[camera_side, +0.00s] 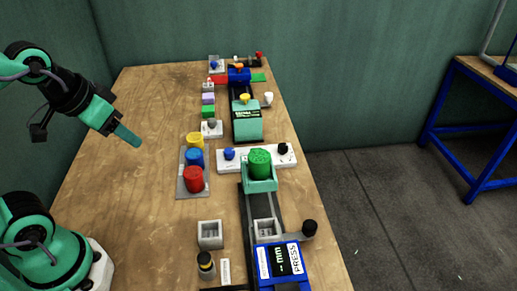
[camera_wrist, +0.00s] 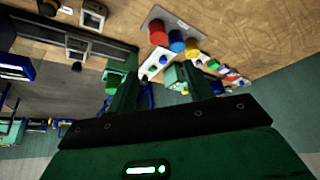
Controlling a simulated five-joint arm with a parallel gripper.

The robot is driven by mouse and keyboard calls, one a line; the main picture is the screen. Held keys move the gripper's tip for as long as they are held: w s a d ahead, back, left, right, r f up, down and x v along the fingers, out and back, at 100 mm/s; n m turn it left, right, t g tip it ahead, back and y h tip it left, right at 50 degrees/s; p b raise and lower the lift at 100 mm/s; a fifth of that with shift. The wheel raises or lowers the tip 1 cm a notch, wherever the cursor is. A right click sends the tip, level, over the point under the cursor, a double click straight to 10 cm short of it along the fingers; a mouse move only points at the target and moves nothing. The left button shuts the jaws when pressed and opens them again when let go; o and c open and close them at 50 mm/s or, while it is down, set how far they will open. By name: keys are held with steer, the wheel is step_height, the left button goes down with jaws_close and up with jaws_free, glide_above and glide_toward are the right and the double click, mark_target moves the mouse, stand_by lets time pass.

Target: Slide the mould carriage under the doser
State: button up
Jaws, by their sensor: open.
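The mould carriage (camera_side: 265,229) is a grey block with a square cavity, on a dark rail (camera_side: 250,207) beside the blue press (camera_side: 280,260). A handle with a black knob (camera_side: 309,228) sticks out to its right. The doser (camera_side: 260,182) is a teal housing with a green-filled top, farther back over the same rail. A gap of bare rail lies between carriage and doser. My gripper (camera_side: 128,136) is raised over the left of the table, well apart from both. In the wrist view my gripper (camera_wrist: 160,88) has its two fingers apart with nothing held.
Red (camera_side: 194,179), blue and yellow cups stand on a grey plate left of the doser. A white panel (camera_side: 232,162) with knobs lies behind the doser. A grey box (camera_side: 210,234) sits left of the carriage. The wooden table's left part is clear.

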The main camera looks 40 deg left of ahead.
steer(key=w+d+m+g+h, duration=0.1)
steer(key=w+d+m+g, duration=0.2)
steer(key=w+d, duration=1.05)
steer(key=w+d+f+m+g, duration=0.1)
steer(key=d+f, duration=0.3)
steer(key=d, duration=0.2)
steer(key=w+d+f+m, duration=0.1)
steer(key=w+d+f, duration=0.1)
steer(key=d+f, duration=0.2)
steer(key=w+d+f+m+g+y, duration=0.1)
steer(key=d+f, duration=0.3)
steer(key=d, duration=0.6)
steer(key=shift+w+g, duration=0.3)
steer(key=shift+w, duration=0.25)
steer(key=shift+d+f, duration=0.2)
steer(key=shift+f, duration=0.05)
